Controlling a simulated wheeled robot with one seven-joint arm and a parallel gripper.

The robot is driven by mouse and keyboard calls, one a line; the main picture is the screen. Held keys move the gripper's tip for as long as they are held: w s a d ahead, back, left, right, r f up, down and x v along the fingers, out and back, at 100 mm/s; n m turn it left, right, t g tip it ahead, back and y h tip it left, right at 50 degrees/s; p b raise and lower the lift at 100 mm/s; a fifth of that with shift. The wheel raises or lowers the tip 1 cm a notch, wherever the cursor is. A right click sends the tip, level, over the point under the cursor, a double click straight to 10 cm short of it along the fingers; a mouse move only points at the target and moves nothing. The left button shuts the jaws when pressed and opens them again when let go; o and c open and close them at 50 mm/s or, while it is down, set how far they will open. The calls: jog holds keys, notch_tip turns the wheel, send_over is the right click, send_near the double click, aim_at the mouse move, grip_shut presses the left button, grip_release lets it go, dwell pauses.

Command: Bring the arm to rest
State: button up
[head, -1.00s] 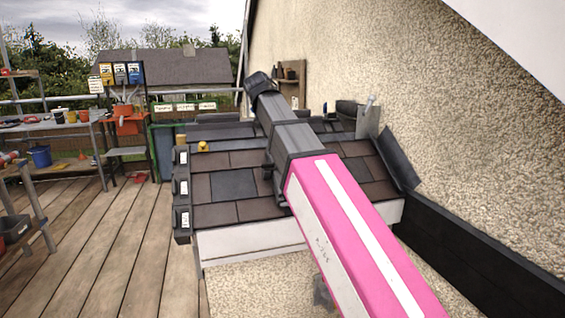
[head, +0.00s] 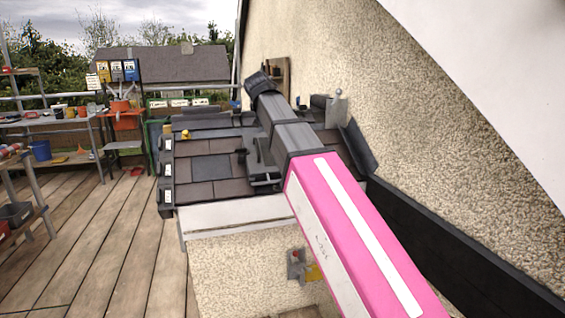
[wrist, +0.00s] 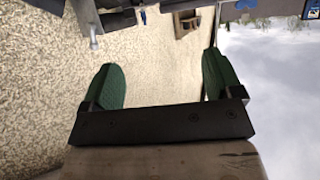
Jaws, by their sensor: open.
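My arm, with a pink link (head: 350,235) and dark grey links beyond it, reaches up and away over the small tiled roof (head: 205,190) in the head view. In the wrist view my gripper (wrist: 160,82) has its two green fingers wide apart. Nothing is between them; rough wall shows through the gap. The wrist view is strongly tilted, with sky at the right. In the head view I cannot clearly make out the fingers.
The rendered wall (head: 340,80) rises close on the right of my arm. Black edging (head: 440,240) runs along its foot. A workbench (head: 50,122) and an orange stand (head: 122,125) are at the left. The plank deck (head: 100,240) between is largely clear.

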jog(key=s+d+f+g, duration=0.2)
jog(key=d+f, duration=0.3)
jog(key=f, duration=0.7)
jog(key=s+d+f+n+g, duration=0.1)
jog(key=d+f+g, duration=0.25)
jog(key=f, duration=0.75)
jog(key=s+d+f+g, duration=0.15)
jog(key=d+f, duration=0.45)
jog(key=f, duration=0.6)
jog(key=s+d+f+g, duration=0.3)
jog(key=s+d+f, duration=0.2)
jog(key=s+f, duration=0.5)
jog(key=s+d+f+g+y, duration=0.1)
jog(key=s+d+f+g, duration=0.2)
jog(key=s+f, duration=0.6)
notch_tip(320, 180, down, 5)
jog(key=shift+s+d+f+y, duration=0.2)
jog(key=shift+s+d+y, duration=0.15)
jog(key=shift+d, duration=0.55)
